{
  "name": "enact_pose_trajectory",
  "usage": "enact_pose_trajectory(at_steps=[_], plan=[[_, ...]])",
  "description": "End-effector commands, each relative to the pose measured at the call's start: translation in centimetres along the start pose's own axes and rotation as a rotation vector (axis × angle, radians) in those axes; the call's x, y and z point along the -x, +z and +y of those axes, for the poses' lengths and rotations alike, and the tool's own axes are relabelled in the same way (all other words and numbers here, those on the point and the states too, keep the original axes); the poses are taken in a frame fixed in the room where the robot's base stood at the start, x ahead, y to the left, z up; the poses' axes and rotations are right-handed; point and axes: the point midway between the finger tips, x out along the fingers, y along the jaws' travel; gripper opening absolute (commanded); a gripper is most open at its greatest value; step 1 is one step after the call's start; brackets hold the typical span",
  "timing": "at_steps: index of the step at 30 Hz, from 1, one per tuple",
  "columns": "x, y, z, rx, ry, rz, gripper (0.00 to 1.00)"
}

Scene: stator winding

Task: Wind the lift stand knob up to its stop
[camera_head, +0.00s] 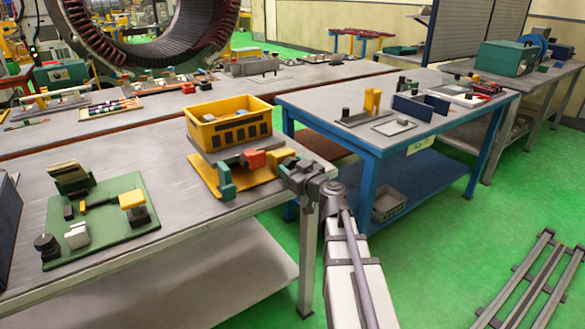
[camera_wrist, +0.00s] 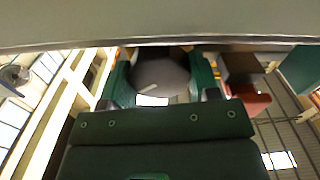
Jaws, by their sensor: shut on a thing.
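The lift stand (camera_head: 203,178) is at the right end of the left table, on a yellow base. Its grey deck carries a yellow bin (camera_head: 205,118) and is raised above the base. In the wrist view the round grey knob (camera_wrist: 158,70) sits between the green fingers of my gripper (camera_wrist: 160,88), which is shut on it. A pale mark shows on the knob's face. In the head view my gripper (camera_head: 226,182) is at the stand's near right side; the knob cannot be made out there. A red block (camera_wrist: 247,101) is beside the right finger.
A green board (camera_head: 105,240) with small fixtures and a black knob lies on the table, left of the stand. A blue table (camera_head: 330,105) with trays stands to the right. A grey plate edge (camera_wrist: 160,43) crosses the wrist view close above the knob.

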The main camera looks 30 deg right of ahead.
Motion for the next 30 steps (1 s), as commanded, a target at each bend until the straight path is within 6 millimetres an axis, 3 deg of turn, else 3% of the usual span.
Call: enact_pose_trajectory(at_steps=[14, 30], plan=[[0.01, 0.01, 0.02, -0.081, 0.0, 0.0, 0.32], [0.02, 0.05, 0.11, -0.512, -0.001, 0.0, 0.32]])
